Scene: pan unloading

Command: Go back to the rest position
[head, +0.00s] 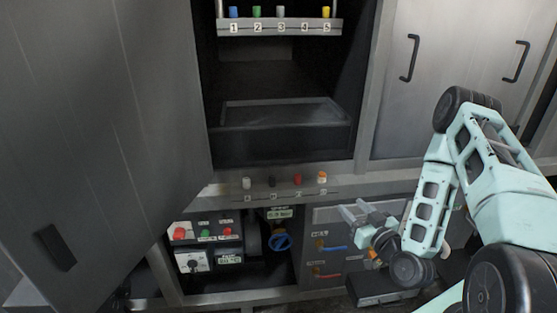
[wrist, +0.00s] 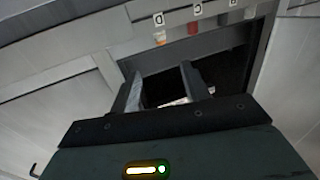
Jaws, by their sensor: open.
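My gripper (head: 362,216) is at the lower right of the head view, in front of the lower cabinet panel with blue and red handles. Its two fingers stand apart with nothing between them. In the wrist view my gripper (wrist: 162,90) is also open and empty, with a dark recess beyond its fingers. My arm reaches in from the right of the head view, bent at a high elbow.
A shelf of numbered pegs (head: 280,28) is above a dark tray (head: 280,112) in the open cabinet. Below are a peg ledge (head: 285,193), a button panel (head: 205,232) and a blue valve wheel (head: 280,241). A large open door (head: 100,130) fills the left.

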